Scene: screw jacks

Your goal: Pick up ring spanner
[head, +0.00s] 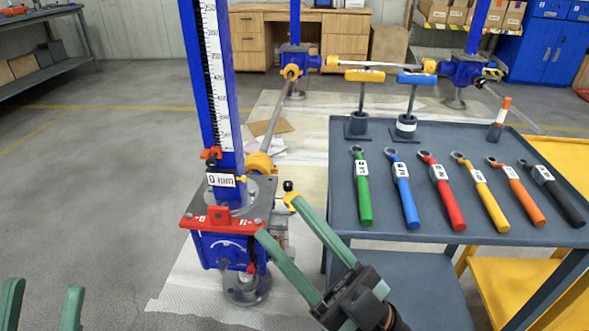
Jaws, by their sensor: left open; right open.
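Several ring spanners lie side by side on the grey cart top (290,0). They are green (362,190), blue (403,188), red (442,190), yellow (482,192), orange (517,191) and black (552,192), with ring ends away from me and small white labels. My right gripper (278,219) is open and empty, left of the cart, with its green fingertips beside the near screw jack. I cannot tell whether they touch it. My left gripper (42,292) is open at the bottom left corner, over bare floor, and only its green fingers show.
The near blue screw jack (222,245) with a tall scale (213,75) stands left of the cart. Two T-handled tools (360,105) and an orange-white marker (499,120) stand at the cart's back. A yellow cart (560,155) adjoins it.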

